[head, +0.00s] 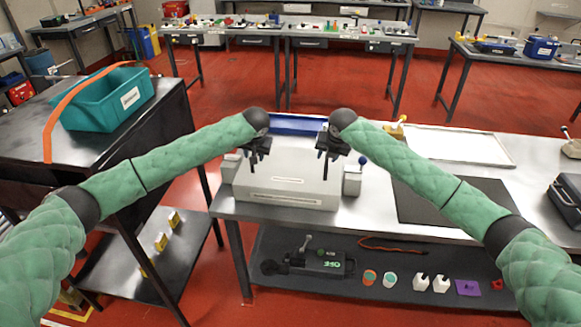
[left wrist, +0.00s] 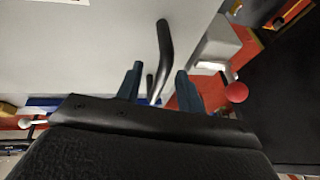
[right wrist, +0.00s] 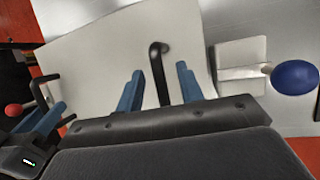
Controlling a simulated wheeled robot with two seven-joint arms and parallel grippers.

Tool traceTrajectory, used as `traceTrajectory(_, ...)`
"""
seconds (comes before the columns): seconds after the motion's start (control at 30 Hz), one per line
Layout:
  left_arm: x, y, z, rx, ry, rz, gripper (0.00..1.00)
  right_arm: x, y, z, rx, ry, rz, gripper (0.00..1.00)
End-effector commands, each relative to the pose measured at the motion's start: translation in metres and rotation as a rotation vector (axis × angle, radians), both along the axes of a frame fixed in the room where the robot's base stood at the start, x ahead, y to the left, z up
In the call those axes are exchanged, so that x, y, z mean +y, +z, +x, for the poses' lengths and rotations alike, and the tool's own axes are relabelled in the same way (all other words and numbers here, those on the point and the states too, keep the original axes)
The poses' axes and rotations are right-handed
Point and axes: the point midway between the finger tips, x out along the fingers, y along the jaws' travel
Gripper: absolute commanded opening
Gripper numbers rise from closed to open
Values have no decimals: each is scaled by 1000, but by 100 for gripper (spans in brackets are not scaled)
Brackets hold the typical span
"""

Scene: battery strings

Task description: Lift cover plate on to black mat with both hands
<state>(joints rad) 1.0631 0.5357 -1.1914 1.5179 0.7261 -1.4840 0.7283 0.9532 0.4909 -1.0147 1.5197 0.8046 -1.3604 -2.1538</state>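The cover plate (head: 290,172) is a light grey slab on a box-like unit at the table's front edge. It also shows in the left wrist view (left wrist: 90,50) and the right wrist view (right wrist: 95,60). My left gripper (head: 255,156) is open above its left side, with a black handle (left wrist: 164,45) between the fingers. My right gripper (head: 330,156) is open above its right side, with the other black handle (right wrist: 158,70) between the fingers. I cannot tell whether the fingers touch the handles. The black mat (head: 425,205) lies on the table to the right, partly behind my right arm.
A red knob (left wrist: 236,92) and a blue knob (right wrist: 295,77) flank the plate. A white panel (head: 460,145) lies behind the mat, and a black case (head: 567,195) stands right. The mat looks bare.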

Motion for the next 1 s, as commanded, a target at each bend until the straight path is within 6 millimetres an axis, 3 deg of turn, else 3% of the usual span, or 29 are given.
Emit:
traceTrajectory(0.43, 1, -9, 4, -1, 0, 0, 38, 1, -9, 4, -1, 0, 0, 37)
traceTrajectory(0.47, 1, -9, 4, -1, 0, 0, 36, 1, -9, 4, -1, 0, 0, 35)
traceTrajectory(0.63, 1, -9, 4, -1, 0, 0, 2, 1, -9, 4, 0, 0, 0, 2)
traceTrajectory(1.0, 1, -9, 4, 0, 0, 0, 0, 1, -9, 4, 0, 0, 0, 0)
